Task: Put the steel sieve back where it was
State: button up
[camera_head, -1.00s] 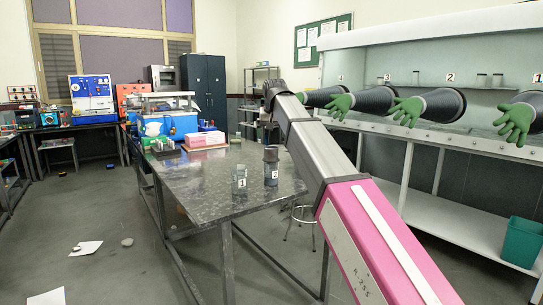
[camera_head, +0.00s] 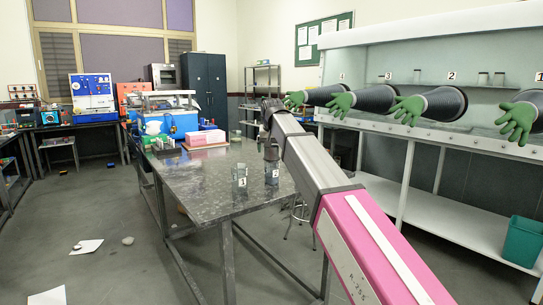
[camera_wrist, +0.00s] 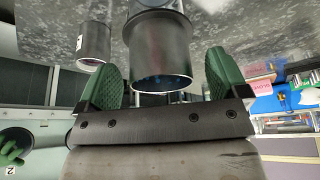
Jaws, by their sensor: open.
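The steel sieve, a dark grey cylinder (camera_wrist: 160,52), stands upright at the glass jar labelled 2 (camera_head: 272,174) on the grey table (camera_head: 200,195). In the wrist view it lies between my green fingers, with small gaps showing on both sides. My gripper (camera_wrist: 166,78) is open around it; in the head view my gripper (camera_head: 270,138) is above the jar, and the sieve is mostly hidden there. A second labelled glass jar (camera_head: 239,180) stands just left; it also shows in the wrist view (camera_wrist: 92,45). How deep the sieve sits in its jar I cannot tell.
A pink-and-white box (camera_head: 205,139) and a blue device (camera_head: 170,122) stand at the table's far end. A glovebox with green gloves (camera_head: 410,108) runs along the right. Paper (camera_head: 86,246) lies on the floor.

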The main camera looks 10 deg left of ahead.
jog(key=shift+w+f, duration=0.25)
jog(key=shift+f, duration=0.4)
jog(key=c, duration=1.1)
jog(key=shift+r, duration=0.1)
